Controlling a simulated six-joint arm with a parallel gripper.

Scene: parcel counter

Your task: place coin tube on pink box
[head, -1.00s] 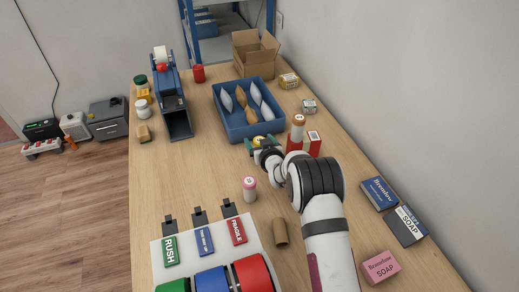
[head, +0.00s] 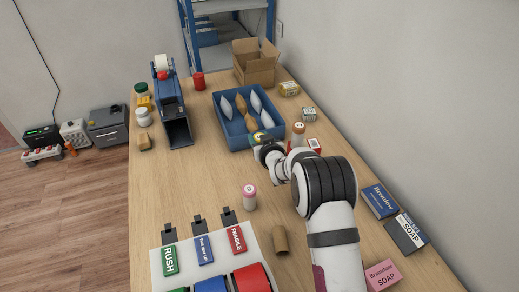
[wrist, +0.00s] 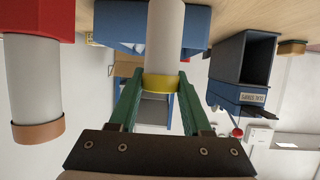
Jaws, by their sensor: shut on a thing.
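A pale coin tube with a yellow end (wrist: 165,45) is between the green fingers of my gripper (wrist: 158,82) in the wrist view. My gripper is shut on it near the yellow end. In the head view my gripper (head: 262,142) is at the front right corner of the blue tray, and my wrist hides most of the tube. I cannot tell whether the tube is clear of the table.
A brown-topped tube (head: 298,129) stands beside a red box (head: 314,146), close right of my gripper. The blue tray (head: 236,143) holds several pouches. A pink-topped tube (head: 249,198) and a brown roll (head: 281,240) are nearer. Blue and dark boxes (head: 405,234) lie beyond the pink box.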

